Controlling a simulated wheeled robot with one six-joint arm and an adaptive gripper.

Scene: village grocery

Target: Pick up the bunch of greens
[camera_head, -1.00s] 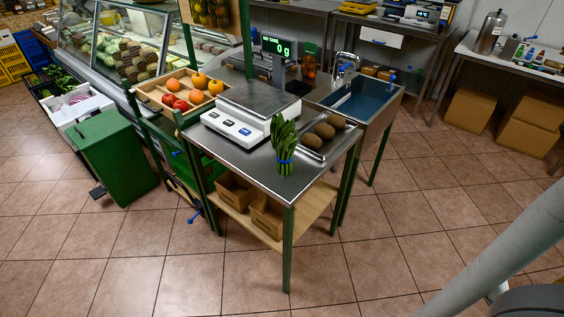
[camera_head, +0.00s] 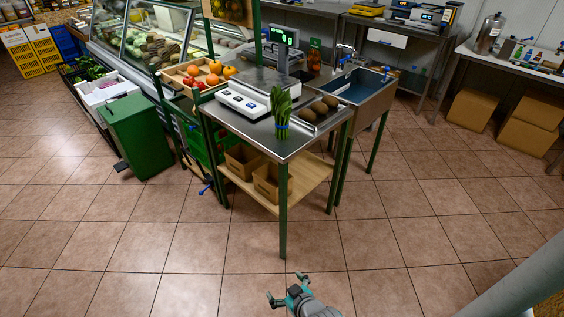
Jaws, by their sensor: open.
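The bunch of greens (camera_head: 282,112) stands upright at the front corner of the steel table (camera_head: 262,137), with a blue band around its stems. It is just in front of the scale and beside a tray of brown produce. My gripper (camera_head: 284,289) is at the bottom of the picture, low over the tiled floor and well short of the table. Its two fingers are spread apart with nothing between them.
A white scale (camera_head: 243,104) and a metal tray of brown produce (camera_head: 319,109) share the tabletop. A sink (camera_head: 357,86) adjoins at the right. A green bin (camera_head: 138,134) stands at the left. The floor (camera_head: 208,262) before the table is clear.

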